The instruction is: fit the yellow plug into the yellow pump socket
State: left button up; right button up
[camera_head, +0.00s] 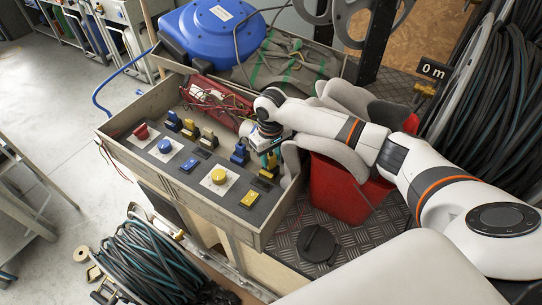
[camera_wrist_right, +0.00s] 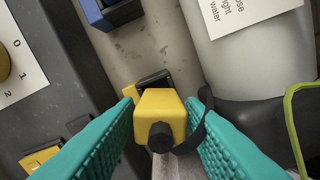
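The yellow plug (camera_wrist_right: 160,115) stands between the teal fingers of my right gripper (camera_wrist_right: 162,108) in the right wrist view, with narrow gaps on both sides. It has a black round end facing the camera and a dark strap at its right. In the head view the yellow plug (camera_head: 269,169) shows just below my right gripper (camera_head: 267,150), at the right end of the control panel. A flat yellow piece (camera_head: 250,198), perhaps the yellow pump socket, lies on the panel nearer the front; its edge shows in the wrist view (camera_wrist_right: 42,158). My left gripper is not in view.
The panel box (camera_head: 180,182) also carries a yellow dial (camera_head: 219,177), a red button (camera_head: 141,131) and blue plugs (camera_head: 240,155). A red bucket (camera_head: 342,187) stands right of it. A white labelled container (camera_wrist_right: 250,50) rises close to my right gripper.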

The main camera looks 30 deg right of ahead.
aim_at(271, 155)
notch_tip(271, 155, up, 12)
dwell(0.4)
dwell(0.3)
